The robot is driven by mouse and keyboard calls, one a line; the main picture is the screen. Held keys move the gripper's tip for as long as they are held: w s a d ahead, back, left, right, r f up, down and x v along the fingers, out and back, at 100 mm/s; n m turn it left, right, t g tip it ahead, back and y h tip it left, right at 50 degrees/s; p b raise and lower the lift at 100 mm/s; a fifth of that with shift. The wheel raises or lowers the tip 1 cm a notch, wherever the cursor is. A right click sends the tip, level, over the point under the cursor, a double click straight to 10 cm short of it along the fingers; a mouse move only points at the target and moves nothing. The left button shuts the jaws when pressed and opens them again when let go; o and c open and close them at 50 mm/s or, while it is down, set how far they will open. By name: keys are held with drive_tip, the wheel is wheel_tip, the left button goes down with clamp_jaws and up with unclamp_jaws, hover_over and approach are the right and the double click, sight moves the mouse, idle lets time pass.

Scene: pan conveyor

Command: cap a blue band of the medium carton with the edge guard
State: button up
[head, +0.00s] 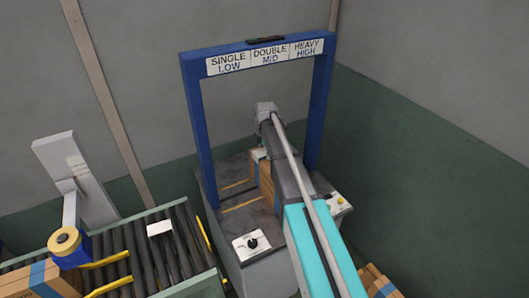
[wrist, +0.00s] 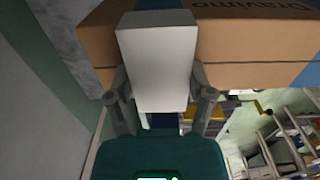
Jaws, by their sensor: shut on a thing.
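The edge guard (wrist: 156,62) is a pale grey-white piece held between the two fingers of my gripper (wrist: 160,92) in the wrist view. The brown medium carton (wrist: 245,42) spans the top of that view, with dark printing on it. One blue band (wrist: 165,4) shows just above the guard, and the guard overlaps the carton there in the picture. Whether they touch, I cannot tell. More blue (wrist: 308,76) shows at the carton's right. In the head view the carton (head: 265,185) stands under the gate, partly behind my arm; the guard is hidden.
A blue gate (head: 193,120) with a sign (head: 265,57) surrounds my arm. The grey bench (head: 236,205) carries a black knob (head: 252,243) and a yellow button (head: 340,200). A roller conveyor (head: 130,243) and a tape head (head: 66,243) stand left. Another carton (head: 378,285) is at lower right.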

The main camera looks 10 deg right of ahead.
sight(265, 151)
drive_tip(key=shift+d+f, duration=0.1)
drive_tip(key=shift+f, duration=0.1)
drive_tip(key=o, duration=0.7)
drive_tip(key=shift+r, duration=0.2)
wheel_tip(265, 151, up, 8)
drive_tip(key=p, duration=0.8)
drive_tip(key=shift+r, duration=0.1)
drive_tip(key=shift+s, duration=0.1)
idle(0.8)
drive_tip(key=shift+s+a+m, duration=0.1)
drive_tip(key=shift+s+m, duration=3.45)
drive_tip(key=shift+s, duration=1.25)
drive_tip(key=shift+s+a+m, duration=0.15)
drive_tip(key=shift+s+m, duration=3.45)
drive_tip(key=shift+s, duration=1.25)
drive_tip(key=shift+s+a+m, duration=0.1)
drive_tip(key=shift+s+m, duration=3.45)
drive_tip(key=shift+s, duration=1.25)
